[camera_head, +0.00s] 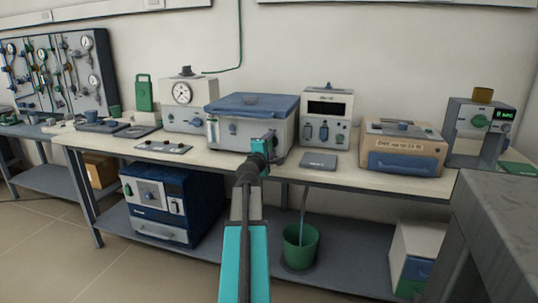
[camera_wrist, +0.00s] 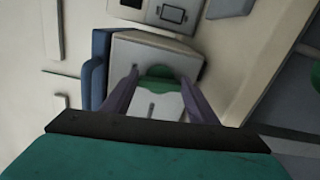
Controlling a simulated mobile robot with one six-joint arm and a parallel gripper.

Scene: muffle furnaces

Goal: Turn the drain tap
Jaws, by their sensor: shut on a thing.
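The box with a blue lid (camera_head: 252,104) stands on the bench in the middle of the head view. In that view my gripper (camera_head: 270,140) is at the lower right of its front, where the drain tap would be hidden behind the jaws. In the wrist view the two purple fingers of my gripper (camera_wrist: 159,80) reach to the box front (camera_wrist: 128,58). A green rounded part (camera_wrist: 158,73) shows between the fingertips; I take it for the drain tap's handle. The gripper is closed on it. The tap's exact angle is not clear.
A thin tube (camera_head: 304,200) hangs below the bench into a green bucket (camera_head: 300,246) on the lower shelf. A white instrument with a dark display (camera_head: 326,112) stands close right of the box. A grey pad (camera_head: 318,160) lies in front of it. A grey surface (camera_head: 495,235) fills the right foreground.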

